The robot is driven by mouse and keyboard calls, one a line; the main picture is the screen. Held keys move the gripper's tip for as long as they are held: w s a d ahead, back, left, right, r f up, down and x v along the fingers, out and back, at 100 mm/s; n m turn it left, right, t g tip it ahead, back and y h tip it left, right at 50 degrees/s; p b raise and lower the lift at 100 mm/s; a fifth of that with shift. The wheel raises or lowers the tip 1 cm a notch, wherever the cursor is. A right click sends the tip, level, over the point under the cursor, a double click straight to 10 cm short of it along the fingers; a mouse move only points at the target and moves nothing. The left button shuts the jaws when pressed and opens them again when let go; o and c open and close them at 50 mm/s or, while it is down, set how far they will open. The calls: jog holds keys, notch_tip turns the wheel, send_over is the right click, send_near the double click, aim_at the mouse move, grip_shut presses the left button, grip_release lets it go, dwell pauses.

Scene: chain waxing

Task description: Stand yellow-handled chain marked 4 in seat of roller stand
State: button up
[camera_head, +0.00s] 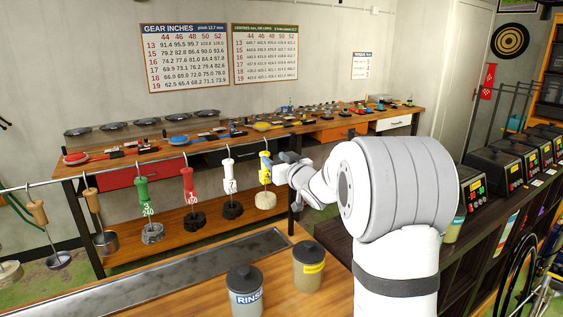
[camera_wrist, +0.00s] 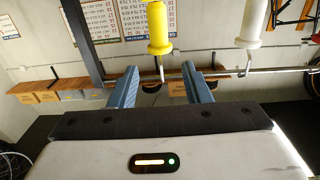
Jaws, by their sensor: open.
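The yellow-handled chain (camera_head: 265,174) hangs from the rail by a hook, its pale coiled chain at the bottom. Its marking is partly covered in the head view. My gripper (camera_head: 272,160) is beside the top of the yellow handle there. In the wrist view, which looks inverted, the yellow handle (camera_wrist: 159,28) and its hook stand beyond my open blue fingers (camera_wrist: 161,86), in line with the gap between them. I cannot tell whether the fingers touch it. I cannot make out the roller stand for certain.
A white-handled chain (camera_head: 230,180), a red-handled one (camera_head: 188,186) and a green-handled one (camera_head: 144,195) hang left along the same rail. A rinse jar (camera_head: 245,289) and a yellow-labelled jar (camera_head: 308,268) stand in front. The long bench (camera_head: 350,124) behind is crowded.

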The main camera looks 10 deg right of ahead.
aim_at(266, 152)
jog(key=p+x, duration=0.2)
jog(key=x, duration=0.5)
jog(key=shift+w+a, duration=0.1)
jog(key=shift+w, duration=0.05)
notch_tip(266, 152, down, 2)
jog(key=shift+w+f+b, duration=0.1)
jog(key=shift+w+b, duration=0.1)
jog(key=shift+b, duration=0.7)
jog(key=shift+f+b, duration=0.5)
jog(key=shift+f, duration=0.05)
jog(key=shift+c, duration=0.2)
grip_shut()
jog(key=shift+r, duration=0.15)
